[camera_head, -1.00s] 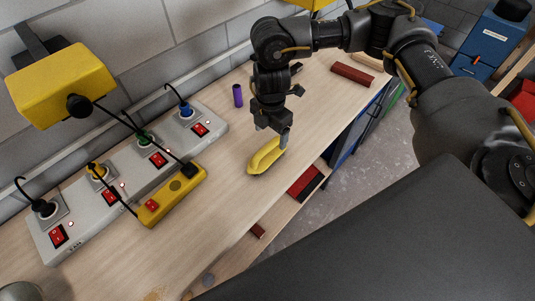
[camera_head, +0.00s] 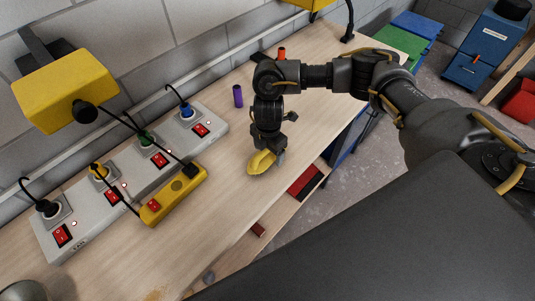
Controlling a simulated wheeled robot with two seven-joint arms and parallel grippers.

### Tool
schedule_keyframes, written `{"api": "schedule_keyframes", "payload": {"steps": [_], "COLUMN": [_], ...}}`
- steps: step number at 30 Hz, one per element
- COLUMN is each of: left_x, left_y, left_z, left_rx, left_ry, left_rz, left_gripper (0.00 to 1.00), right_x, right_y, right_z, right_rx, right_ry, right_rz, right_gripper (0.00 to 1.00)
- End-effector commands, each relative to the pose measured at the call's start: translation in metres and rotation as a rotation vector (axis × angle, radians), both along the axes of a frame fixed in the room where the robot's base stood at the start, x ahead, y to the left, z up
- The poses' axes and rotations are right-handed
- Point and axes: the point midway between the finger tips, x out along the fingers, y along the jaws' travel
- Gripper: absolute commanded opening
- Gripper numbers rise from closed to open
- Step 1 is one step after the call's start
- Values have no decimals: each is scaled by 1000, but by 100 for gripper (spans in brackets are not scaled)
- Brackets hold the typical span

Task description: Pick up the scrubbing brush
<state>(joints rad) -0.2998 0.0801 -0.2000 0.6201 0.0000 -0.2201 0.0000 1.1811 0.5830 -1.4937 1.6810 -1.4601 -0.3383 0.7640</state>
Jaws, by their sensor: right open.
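The scrubbing brush (camera_head: 259,163) is yellow and lies on the wooden bench near its front edge. My right gripper (camera_head: 270,156) points down over the brush's far right end, with its fingers low around or beside it. It is open, and the fingers partly hide that end of the brush. I cannot tell whether the fingers touch it. My left gripper is out of view.
A grey power strip (camera_head: 140,170) with plugs and red switches runs along the left. A yellow switch box (camera_head: 174,196) lies left of the brush. A purple cylinder (camera_head: 238,96) stands behind.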

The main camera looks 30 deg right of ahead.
Motion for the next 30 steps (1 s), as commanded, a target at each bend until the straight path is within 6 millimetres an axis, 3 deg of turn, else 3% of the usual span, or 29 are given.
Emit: {"api": "schedule_keyframes", "payload": {"steps": [6,18,30], "left_x": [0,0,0], "left_y": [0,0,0], "left_z": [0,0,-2], "left_rx": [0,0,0], "left_ry": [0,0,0], "left_rz": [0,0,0], "left_gripper": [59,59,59], "right_x": [1,1,2], "right_y": [0,0,0], "right_z": [0,0,7], "right_rx": [0,1,1], "right_ry": [-1,-2,-5], "right_rz": [0,0,2], "right_gripper": [77,27,26]}}
